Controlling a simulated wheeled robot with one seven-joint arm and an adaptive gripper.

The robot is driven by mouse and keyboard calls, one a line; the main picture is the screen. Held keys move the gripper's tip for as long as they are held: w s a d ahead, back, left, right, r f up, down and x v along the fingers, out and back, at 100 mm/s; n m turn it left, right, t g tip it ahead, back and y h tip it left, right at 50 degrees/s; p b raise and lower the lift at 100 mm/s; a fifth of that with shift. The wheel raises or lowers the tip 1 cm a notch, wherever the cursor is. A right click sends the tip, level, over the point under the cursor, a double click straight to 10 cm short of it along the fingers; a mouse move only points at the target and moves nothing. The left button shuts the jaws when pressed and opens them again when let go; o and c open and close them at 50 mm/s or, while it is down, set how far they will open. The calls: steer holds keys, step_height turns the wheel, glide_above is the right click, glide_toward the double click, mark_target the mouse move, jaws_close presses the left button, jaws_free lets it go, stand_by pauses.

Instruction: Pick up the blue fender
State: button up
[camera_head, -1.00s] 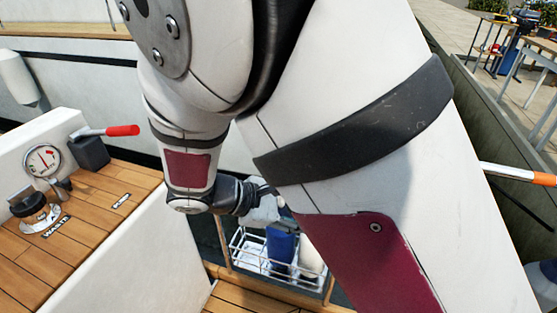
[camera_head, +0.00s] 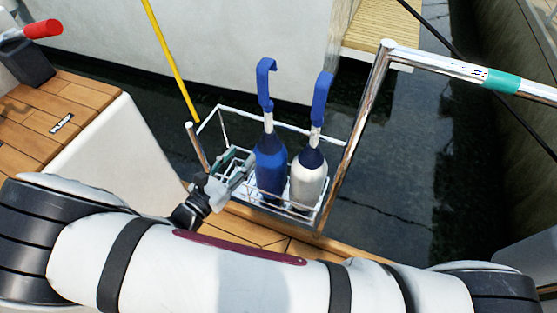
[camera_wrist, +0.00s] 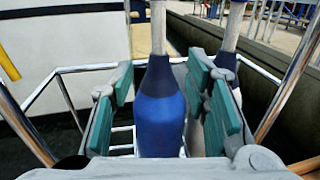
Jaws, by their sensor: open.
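The blue fender (camera_head: 270,165) stands upright in a white wire rack (camera_head: 222,124), with a blue strap looped at its top. My gripper (camera_head: 236,170) is at the left of the blue fender, at about the height of its body. In the wrist view the blue fender (camera_wrist: 160,112) stands between the two green-padded fingers of my gripper (camera_wrist: 162,100), which are spread apart. A gap shows on the left side; on the right the finger pads are close to the fender, and I cannot tell whether they touch it.
A white fender (camera_head: 308,180) with a blue top stands close on the right in the same rack. A metal rail (camera_head: 358,135) rises at the rack's right. A yellow pole (camera_head: 172,62) is behind left. Dark water (camera_head: 400,170) lies beyond.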

mark_target(266, 127)
steer(key=b+x, duration=0.1)
steer(key=x, duration=0.7)
steer(key=shift+w+f+b, duration=0.2)
steer(key=shift+w+b, duration=0.15)
steer(key=shift+b, duration=0.05)
steer(key=shift+b+x, duration=1.15)
steer(key=shift+x, duration=1.8)
steer(key=shift+r, duration=0.1)
jaws_close()
